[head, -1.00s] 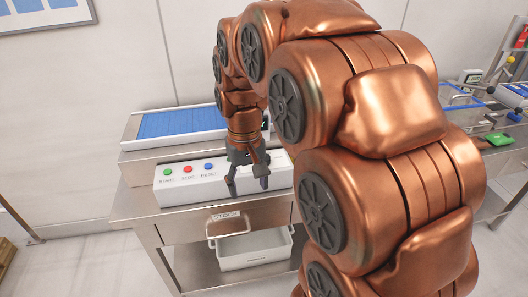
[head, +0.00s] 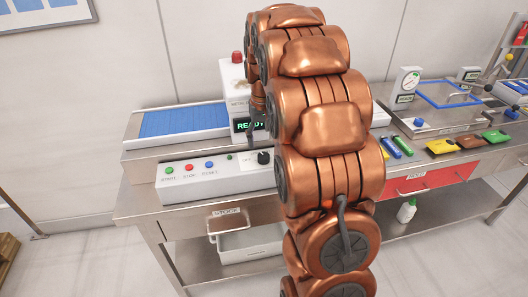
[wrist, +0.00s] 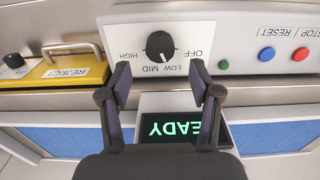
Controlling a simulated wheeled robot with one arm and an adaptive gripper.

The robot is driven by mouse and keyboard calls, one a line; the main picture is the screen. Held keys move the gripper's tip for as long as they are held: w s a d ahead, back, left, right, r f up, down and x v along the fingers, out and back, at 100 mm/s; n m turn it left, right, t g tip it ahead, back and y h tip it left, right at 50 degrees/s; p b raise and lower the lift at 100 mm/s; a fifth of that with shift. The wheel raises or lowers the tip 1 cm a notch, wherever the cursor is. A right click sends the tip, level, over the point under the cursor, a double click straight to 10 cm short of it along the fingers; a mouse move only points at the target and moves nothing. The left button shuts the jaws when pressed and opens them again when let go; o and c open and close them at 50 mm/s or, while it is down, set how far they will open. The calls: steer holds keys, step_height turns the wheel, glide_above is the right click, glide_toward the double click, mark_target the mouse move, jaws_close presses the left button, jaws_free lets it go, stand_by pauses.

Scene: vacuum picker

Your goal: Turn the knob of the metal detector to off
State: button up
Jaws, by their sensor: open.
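The black knob (head: 263,157) is on the white control panel (head: 220,176) below the metal detector (head: 232,80), whose screen reads READY. In the wrist view the knob (wrist: 160,45) is upside down, with OFF, LOW, MID and HIGH printed around it.
Green, red and blue buttons (head: 188,168) sit left of the knob. In the wrist view a yellow REJECT box (wrist: 65,73) with a handle is left of the knob. A blue conveyor (head: 180,120) lies behind the panel.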

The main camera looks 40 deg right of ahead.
mark_target(264, 155)
steer(key=shift+f+p, duration=0.75)
steer(key=shift+f, duration=2.05)
steer(key=c, duration=1.1)
steer(key=shift+c, duration=0.2)
